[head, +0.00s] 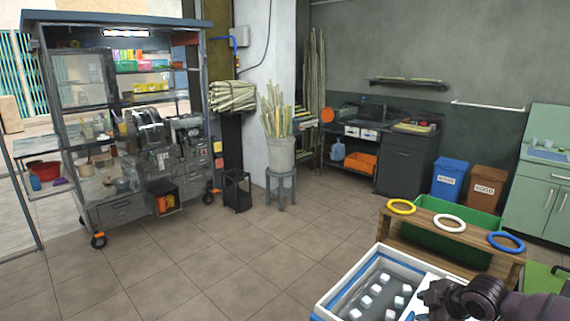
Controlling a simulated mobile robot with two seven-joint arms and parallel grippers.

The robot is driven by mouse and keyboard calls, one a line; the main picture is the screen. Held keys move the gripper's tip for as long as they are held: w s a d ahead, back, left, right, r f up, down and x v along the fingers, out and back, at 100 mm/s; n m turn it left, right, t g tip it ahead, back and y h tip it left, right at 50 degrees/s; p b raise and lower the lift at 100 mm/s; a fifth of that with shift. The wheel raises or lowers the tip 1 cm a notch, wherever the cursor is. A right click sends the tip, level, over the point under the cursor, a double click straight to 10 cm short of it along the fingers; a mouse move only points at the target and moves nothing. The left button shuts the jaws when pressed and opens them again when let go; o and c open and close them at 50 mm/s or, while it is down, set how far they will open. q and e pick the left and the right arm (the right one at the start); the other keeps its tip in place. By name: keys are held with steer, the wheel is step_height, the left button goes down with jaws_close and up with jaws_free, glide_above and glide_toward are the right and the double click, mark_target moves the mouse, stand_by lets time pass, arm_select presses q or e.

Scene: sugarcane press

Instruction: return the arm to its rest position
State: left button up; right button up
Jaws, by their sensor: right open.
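My right gripper (432,298) shows at the bottom right, at the end of my dark arm, which comes in from the right edge. It is over the right part of a white and blue cooler box (335,300). The gripper is small and dark in the picture, and I see nothing held in it. Several white cubes (366,300) lie inside the cooler. My left gripper is not in view.
A wooden stand (450,232) with a yellow ring (402,207), a white ring (449,223) and a blue ring (506,242) stands behind the cooler. A wheeled press cart (120,211) stands at the left. The tiled floor (220,265) between is clear.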

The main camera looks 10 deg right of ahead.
steer(key=s+a+f+m+t, duration=0.5)
steer(key=s+a+m, duration=0.25)
steer(key=a, duration=0.25)
steer(key=s+f+m+h, duration=0.1)
steer(key=s+f+m, duration=0.2)
steer(key=s, duration=0.5)
steer(key=s+a+f+m+g+h, duration=0.1)
steer(key=s+f+m+h, duration=0.1)
steer(key=s+f, duration=0.4)
steer(key=shift+s+a+m, duration=0.15)
steer(key=shift+s+m, duration=0.3)
steer(key=shift+s, duration=0.5)
